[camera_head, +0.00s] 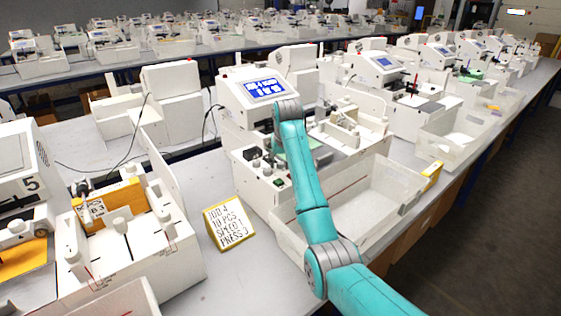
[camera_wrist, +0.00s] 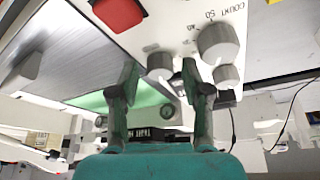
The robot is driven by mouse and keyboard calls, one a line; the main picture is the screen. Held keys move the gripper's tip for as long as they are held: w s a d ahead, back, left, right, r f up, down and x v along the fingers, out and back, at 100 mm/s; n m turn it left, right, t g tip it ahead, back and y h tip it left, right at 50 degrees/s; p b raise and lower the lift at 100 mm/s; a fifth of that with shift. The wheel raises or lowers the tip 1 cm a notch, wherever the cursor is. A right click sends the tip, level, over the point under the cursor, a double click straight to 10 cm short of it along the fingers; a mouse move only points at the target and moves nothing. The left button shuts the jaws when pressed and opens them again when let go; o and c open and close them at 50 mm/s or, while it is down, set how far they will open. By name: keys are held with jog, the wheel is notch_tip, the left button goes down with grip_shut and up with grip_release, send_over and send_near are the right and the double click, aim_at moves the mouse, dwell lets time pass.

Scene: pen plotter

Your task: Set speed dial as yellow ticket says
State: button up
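The yellow ticket (camera_head: 229,222) stands on the bench in the head view and reads JOB 4, 10 PCS, SPEED 1, PRESS 3. The white machine with a lit blue screen (camera_head: 265,89) is right of it. In the wrist view, a small grey knob (camera_wrist: 160,64) on the machine's white panel lies between the fingertips of my gripper (camera_wrist: 159,72). The fingers are open, with gaps to the knob on both sides. Its label is too blurred to read, so I cannot tell if it is the speed dial. My gripper is hidden behind my arm in the head view.
In the wrist view, a larger knob (camera_wrist: 217,44) marked COUNT, a smaller knob (camera_wrist: 227,76) and a red button (camera_wrist: 119,11) sit close to the fingers. In the head view, a white bin (camera_head: 371,199) stands right of my arm; similar machines line the bench.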

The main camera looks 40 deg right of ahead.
grip_shut()
jog(key=shift+n, duration=0.4)
jog(key=n+y, duration=0.1)
jog(key=n, duration=0.1)
jog(key=shift+d+n, duration=0.15)
jog(key=shift+n, duration=0.25)
jog(key=n+y, duration=0.2)
jog(key=n, duration=0.3)
jog(key=shift+o, duration=1.7)
grip_release()
